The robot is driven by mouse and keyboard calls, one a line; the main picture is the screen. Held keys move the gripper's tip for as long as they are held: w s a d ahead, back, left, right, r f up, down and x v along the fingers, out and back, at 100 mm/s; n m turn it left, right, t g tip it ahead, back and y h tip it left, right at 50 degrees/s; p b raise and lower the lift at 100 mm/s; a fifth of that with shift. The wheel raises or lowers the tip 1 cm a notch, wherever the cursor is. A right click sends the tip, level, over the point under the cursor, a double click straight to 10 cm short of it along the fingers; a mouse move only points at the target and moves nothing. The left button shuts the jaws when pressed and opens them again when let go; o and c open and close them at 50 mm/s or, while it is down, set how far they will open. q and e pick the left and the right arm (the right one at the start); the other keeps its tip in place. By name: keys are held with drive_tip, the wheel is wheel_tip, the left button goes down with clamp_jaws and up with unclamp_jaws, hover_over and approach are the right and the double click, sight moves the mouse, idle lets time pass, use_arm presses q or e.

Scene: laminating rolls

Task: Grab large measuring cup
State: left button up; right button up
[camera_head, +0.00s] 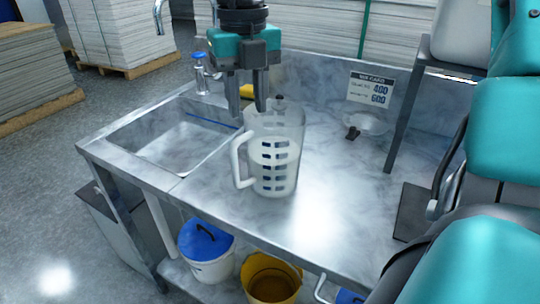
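The large measuring cup (274,165) is a translucent jug with dark markings and a white handle on its left side. It stands upright on the metal counter, right of the sink. My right gripper (247,108) points down at the cup's far side, close to its rim. I cannot tell whether a finger touches the rim. My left gripper is not in view.
A sink basin (178,147) is left of the cup, with a blue-topped bottle (200,75) behind it. A clear bowl (367,122) and a sign card (371,88) stand to the right. Buckets (270,280) sit below the counter (330,200).

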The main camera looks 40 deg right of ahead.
sight(248, 120)
wheel_tip(248, 120, down, 7)
drive_tip(key=shift+r+b, duration=0.1)
drive_tip(key=shift+b, duration=0.25)
clamp_jaws()
idle(0.3)
drive_tip(key=shift+r, duration=0.1)
idle(1.0)
